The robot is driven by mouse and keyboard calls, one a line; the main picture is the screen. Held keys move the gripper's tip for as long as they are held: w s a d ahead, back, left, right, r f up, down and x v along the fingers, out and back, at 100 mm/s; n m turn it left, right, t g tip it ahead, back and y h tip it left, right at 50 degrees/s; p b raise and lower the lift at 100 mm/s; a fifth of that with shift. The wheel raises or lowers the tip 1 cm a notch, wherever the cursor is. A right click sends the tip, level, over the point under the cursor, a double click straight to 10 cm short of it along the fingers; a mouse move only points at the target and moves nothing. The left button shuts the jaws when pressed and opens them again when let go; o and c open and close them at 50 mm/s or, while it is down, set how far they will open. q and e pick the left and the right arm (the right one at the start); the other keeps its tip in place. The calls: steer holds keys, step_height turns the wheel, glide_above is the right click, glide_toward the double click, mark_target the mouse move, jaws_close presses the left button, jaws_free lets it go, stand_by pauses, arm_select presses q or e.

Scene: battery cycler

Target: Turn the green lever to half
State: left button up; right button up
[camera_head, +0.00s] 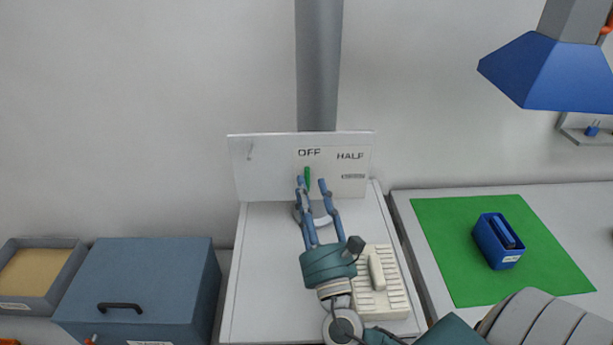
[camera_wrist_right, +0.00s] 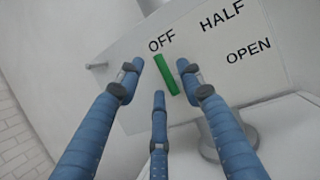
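The green lever (camera_head: 307,178) stands upright below the OFF label on the white panel (camera_head: 262,165). In the right wrist view the green lever (camera_wrist_right: 164,75) points toward OFF, with the HALF and OPEN labels to its right. My right gripper (camera_head: 312,183) is in front of the panel with its blue fingers spread. In the right wrist view the right gripper (camera_wrist_right: 158,75) has a finger on each side of the lever and a third below; I cannot tell whether any touches it. The lever's lower part is partly hidden in the head view. My left gripper is not in view.
A beige slotted block (camera_head: 393,295) stands on the white table (camera_head: 262,270) beside my right wrist. A blue-grey box (camera_head: 160,270) is at left. A blue holder (camera_head: 490,245) sits on a green mat (camera_head: 445,250) at right. A blue hood (camera_head: 550,75) hangs upper right.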

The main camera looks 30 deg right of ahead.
mark_target(306, 179)
steer(key=shift+p+x, duration=0.4)
steer(key=shift+x, duration=1.1)
steer(key=shift+f, duration=0.15)
jaws_close()
steer(key=shift+s+f+m+b, duration=0.15)
steer(key=shift+m+b, duration=0.15)
steer(key=shift+b, duration=0.25)
steer(key=m+h+b, duration=0.1)
steer(key=m+b, duration=0.2)
steer(key=m+g+h+b, duration=0.1)
steer(key=m+h+b, duration=0.1)
steer(key=m, duration=0.1)
steer(key=d+m+g+h+b, duration=0.1)
steer(key=m+h+b, duration=0.1)
steer(key=b, duration=0.1)
steer(key=shift+s+f+m+b, duration=0.2)
steer(key=shift+f+m+b, duration=0.1)
steer(key=shift+m, duration=0.1)
steer(key=shift+s+d+r+m+g+h+b, duration=0.1)
steer(key=shift+m+g+h+b, duration=0.5)
steer(key=shift+m, duration=0.5)
steer(key=shift+s+r+m+g+h+b, duration=0.1)
steer(key=shift+m+g+h+b, duration=0.2)
steer(key=shift+m+b, duration=0.65)
steer(key=shift+m, duration=0.25)
